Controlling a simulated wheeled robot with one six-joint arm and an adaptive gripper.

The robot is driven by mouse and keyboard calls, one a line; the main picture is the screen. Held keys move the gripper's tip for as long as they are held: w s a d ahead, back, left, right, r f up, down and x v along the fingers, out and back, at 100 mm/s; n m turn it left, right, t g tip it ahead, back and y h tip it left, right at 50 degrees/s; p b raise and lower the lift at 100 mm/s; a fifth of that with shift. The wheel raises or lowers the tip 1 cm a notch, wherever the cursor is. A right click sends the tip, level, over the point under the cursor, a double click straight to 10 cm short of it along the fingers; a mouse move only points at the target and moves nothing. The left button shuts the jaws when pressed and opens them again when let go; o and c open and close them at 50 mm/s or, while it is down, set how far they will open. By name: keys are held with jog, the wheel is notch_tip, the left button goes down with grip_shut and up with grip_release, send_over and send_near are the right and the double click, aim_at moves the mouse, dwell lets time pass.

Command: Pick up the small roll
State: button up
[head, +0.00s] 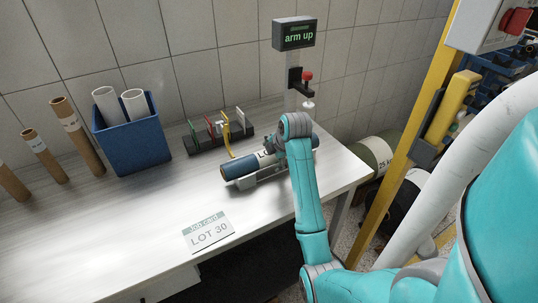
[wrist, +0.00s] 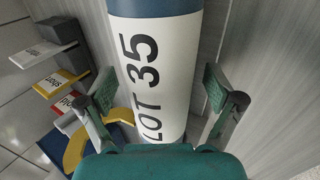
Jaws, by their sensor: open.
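A roll (head: 240,167) with blue ends and a white label lies on a metal cradle (head: 258,178) on the table in the head view. In the wrist view the roll (wrist: 155,65) fills the middle, and its label reads LOT 35. My gripper (wrist: 158,92) is open, with one finger at each side of the roll. I cannot tell whether either finger touches it. In the head view my teal arm hides part of the roll and the gripper. The job card (head: 208,232) at the table's front reads LOT 30.
A rack with coloured tabs (head: 220,133) stands just behind the roll. A yellow curved piece (wrist: 88,143) lies close to my left finger. A blue bin (head: 135,145) with white tubes and several brown tubes stand at left. A display post (head: 293,75) reads "arm up".

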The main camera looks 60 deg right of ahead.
jog(key=c, duration=1.7)
grip_shut()
jog(key=shift+r, duration=0.1)
